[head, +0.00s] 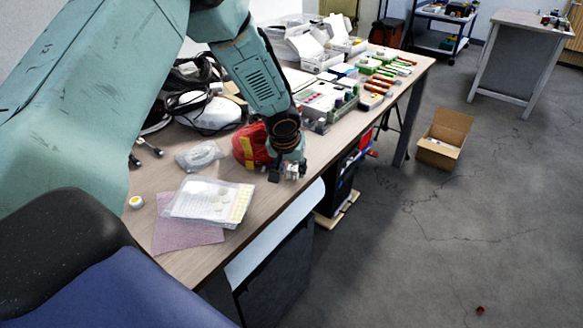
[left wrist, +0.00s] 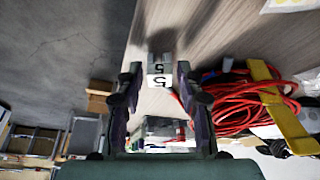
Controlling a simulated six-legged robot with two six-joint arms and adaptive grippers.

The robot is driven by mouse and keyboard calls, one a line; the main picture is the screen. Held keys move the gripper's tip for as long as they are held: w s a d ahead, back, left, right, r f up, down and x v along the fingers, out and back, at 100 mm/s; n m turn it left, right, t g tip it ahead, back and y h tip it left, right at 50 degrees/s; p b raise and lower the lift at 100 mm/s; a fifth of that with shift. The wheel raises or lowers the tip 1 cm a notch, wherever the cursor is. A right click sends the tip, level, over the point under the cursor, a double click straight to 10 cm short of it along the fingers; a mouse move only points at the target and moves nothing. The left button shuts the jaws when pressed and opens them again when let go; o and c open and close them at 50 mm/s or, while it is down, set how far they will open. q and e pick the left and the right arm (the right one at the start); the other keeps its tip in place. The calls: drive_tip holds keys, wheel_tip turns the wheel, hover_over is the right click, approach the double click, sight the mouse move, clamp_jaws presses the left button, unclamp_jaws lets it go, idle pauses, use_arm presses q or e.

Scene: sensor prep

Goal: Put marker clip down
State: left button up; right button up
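The marker clip, a small white block with black "5" marks, shows between the fingertips of my left gripper (left wrist: 158,78) in the left wrist view (left wrist: 158,70). My left gripper's dark fingers stand on either side of it and appear closed on it. In the head view my left gripper (head: 288,171) points down by the table's front edge, with the white clip (head: 292,170) between its fingers. The clip is low over the wooden table (head: 185,258); I cannot tell whether it touches the surface. My right gripper is not in view.
A red cable coil with a yellow strip (left wrist: 245,103) lies close beside the left gripper. Tools and boxes crowd the far table. Some bare wood lies between tray and gripper.

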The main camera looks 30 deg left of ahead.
use_arm(q)
drive_tip(key=shift+o, duration=0.6)
drive_tip(key=shift+s+r, duration=0.1)
drive_tip(key=shift+w+f, duration=0.25)
drive_tip(key=p+v, duration=0.1)
drive_tip(key=v, duration=1.1)
drive_tip(key=s+d+f+m+g+h, duration=0.1)
drive_tip(key=s+d+f+g+h, duration=0.1)
drive_tip(key=s+d+f, duration=0.55)
drive_tip(key=s+d+f+m+g+h, duration=0.1)
drive_tip(key=s+d+f, duration=0.4)
drive_tip(key=s+f, duration=0.6)
drive_tip(key=shift+m+g+y, duration=0.6)
drive_tip(key=shift+g+y, duration=0.1)
drive_tip(key=shift+y, duration=0.1)
drive_tip(key=s+f, duration=0.1)
drive_tip(key=s, duration=0.4)
drive_tip(key=s+a+f, duration=0.1)
drive_tip(key=s+f, duration=0.1)
drive_tip(key=s, duration=0.3)
drive_tip(key=s+f, duration=0.2)
drive_tip(key=s, duration=0.4)
drive_tip(key=shift+a+f, duration=0.2)
drive_tip(key=shift+a, duration=0.05)
